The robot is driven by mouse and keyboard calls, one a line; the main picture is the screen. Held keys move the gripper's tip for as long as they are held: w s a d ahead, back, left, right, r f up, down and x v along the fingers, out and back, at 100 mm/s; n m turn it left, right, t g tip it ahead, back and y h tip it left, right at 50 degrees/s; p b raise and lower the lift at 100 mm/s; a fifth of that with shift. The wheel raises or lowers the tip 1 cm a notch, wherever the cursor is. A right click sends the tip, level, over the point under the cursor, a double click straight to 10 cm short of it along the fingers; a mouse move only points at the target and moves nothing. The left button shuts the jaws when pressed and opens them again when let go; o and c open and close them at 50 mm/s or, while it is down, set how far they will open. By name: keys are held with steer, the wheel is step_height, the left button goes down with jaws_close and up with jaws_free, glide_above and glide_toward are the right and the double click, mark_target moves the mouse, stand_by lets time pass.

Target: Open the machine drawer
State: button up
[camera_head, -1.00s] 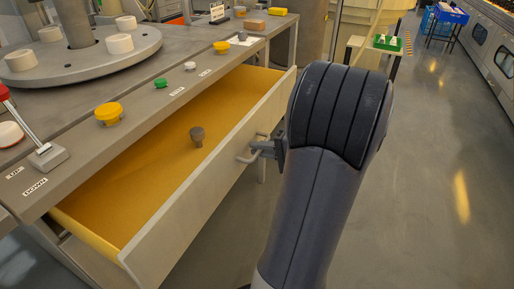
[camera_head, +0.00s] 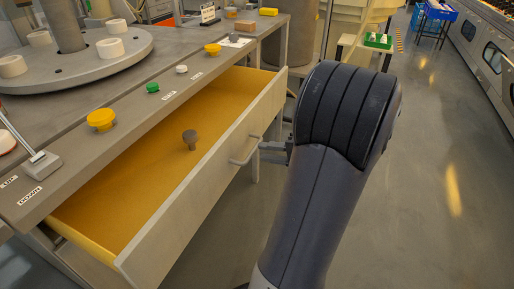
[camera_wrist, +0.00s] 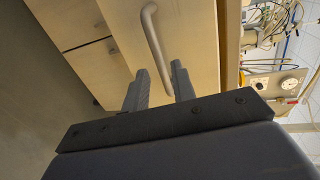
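The machine drawer (camera_head: 205,190) is pulled well out of the grey machine bench and shows its yellow inside. A small dark grey knob-like object (camera_head: 190,138) stands on the drawer floor. The metal bar handle (camera_head: 245,152) is on the drawer front, and it also shows in the wrist view (camera_wrist: 155,40). My gripper (camera_head: 264,146) is just right of the handle. In the wrist view my gripper (camera_wrist: 158,78) has its two fingers apart, with the lower end of the handle seen between them. Nothing is gripped. My arm hides part of the floor behind it.
The bench top carries a yellow button (camera_head: 101,119), a green button (camera_head: 152,88), a white button (camera_head: 181,69) and a lever (camera_head: 38,160). A round table (camera_head: 75,70) with white cylinders stands at upper left. The floor to the right is clear.

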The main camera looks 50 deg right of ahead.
mark_target(255, 150)
steer(key=p+v, duration=0.1)
steer(key=v, duration=0.5)
steer(key=shift+w, duration=0.1)
steer(key=b+x, duration=0.2)
steer(key=x, duration=0.8)
steer(key=shift+f+b, duration=0.1)
steer(key=shift+b, duration=0.2)
steer(key=shift+w+a, duration=0.25)
steer(key=shift+w, duration=0.4)
steer(key=shift+s, duration=0.1)
